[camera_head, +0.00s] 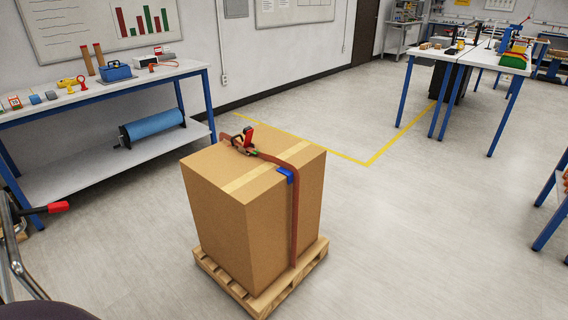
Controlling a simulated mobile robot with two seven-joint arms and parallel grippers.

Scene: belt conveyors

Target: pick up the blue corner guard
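A small blue corner guard (286,174) sits on the top edge of a large cardboard box (222,220), under a reddish-brown strap (295,220). The strap crosses the box top and runs down its right side. A red and black buckle or ratchet (247,140) sits on the strap at the back of the top. Small blue pieces (51,95) also lie on the left workbench, too small to identify surely. Neither of my grippers shows in this view.
The box stands on a wooden pallet (310,262). A workbench (190,67) with tools and a blue roll (152,129) below is at left. A metal frame with a red handle (57,207) is at lower left. Tables (475,55) stand at back right; the floor between is clear.

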